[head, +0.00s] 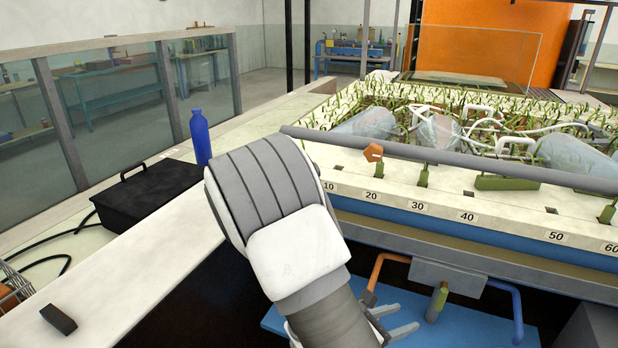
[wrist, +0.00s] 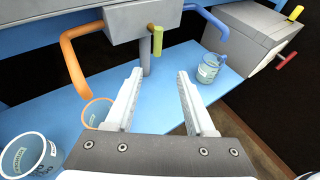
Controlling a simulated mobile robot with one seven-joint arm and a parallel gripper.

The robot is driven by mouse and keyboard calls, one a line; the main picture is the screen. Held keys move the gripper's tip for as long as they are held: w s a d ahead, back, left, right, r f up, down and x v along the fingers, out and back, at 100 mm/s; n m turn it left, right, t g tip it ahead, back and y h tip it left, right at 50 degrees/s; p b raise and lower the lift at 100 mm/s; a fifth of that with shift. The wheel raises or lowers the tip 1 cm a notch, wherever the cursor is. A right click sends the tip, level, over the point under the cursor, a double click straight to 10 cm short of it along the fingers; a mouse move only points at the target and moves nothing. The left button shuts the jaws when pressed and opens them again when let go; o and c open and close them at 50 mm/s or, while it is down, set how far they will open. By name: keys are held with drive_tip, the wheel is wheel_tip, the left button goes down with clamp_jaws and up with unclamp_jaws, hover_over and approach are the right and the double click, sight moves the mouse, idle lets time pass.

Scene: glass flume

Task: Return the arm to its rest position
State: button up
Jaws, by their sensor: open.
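My gripper (wrist: 160,100) is open and empty in the wrist view, its two fingers apart above a blue shelf. It also shows in the head view (head: 402,322), low down and partly hidden behind my arm. The arm reaches down in front of the flume (head: 440,216), whose front edge carries a numbered scale. In the wrist view the fingers point toward a grey valve block (wrist: 135,20) with an orange pipe and a green handle. Nothing is between the fingers.
Beakers stand on the blue shelf (wrist: 75,95): one at the left (wrist: 28,156), one behind the left finger (wrist: 96,110), one at the right (wrist: 209,69). A grey box (wrist: 250,35) is at the right. A blue bottle (head: 200,138) and black case (head: 148,197) are left of my arm.

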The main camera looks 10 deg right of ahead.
drive_tip(key=s+r+m+g+y+p, duration=0.45)
drive_tip(key=s+r+m, duration=0.35)
drive_tip(key=r+m, duration=0.55)
drive_tip(key=s+a+r+m+t+y+p, duration=0.2)
drive_tip(key=a+r+m+y, duration=0.2)
drive_tip(key=r, duration=0.5)
drive_tip(key=s+a+r+m+t+y+p, duration=0.2)
drive_tip(key=s+a+r+m+y, duration=0.1)
drive_tip(key=r, duration=0.6)
drive_tip(key=a+m+y, duration=0.1)
drive_tip(key=a+m, duration=0.1)
drive_tip(key=a, duration=0.1)
drive_tip(key=shift+s+a, duration=0.25)
drive_tip(key=shift+s, duration=0.05)
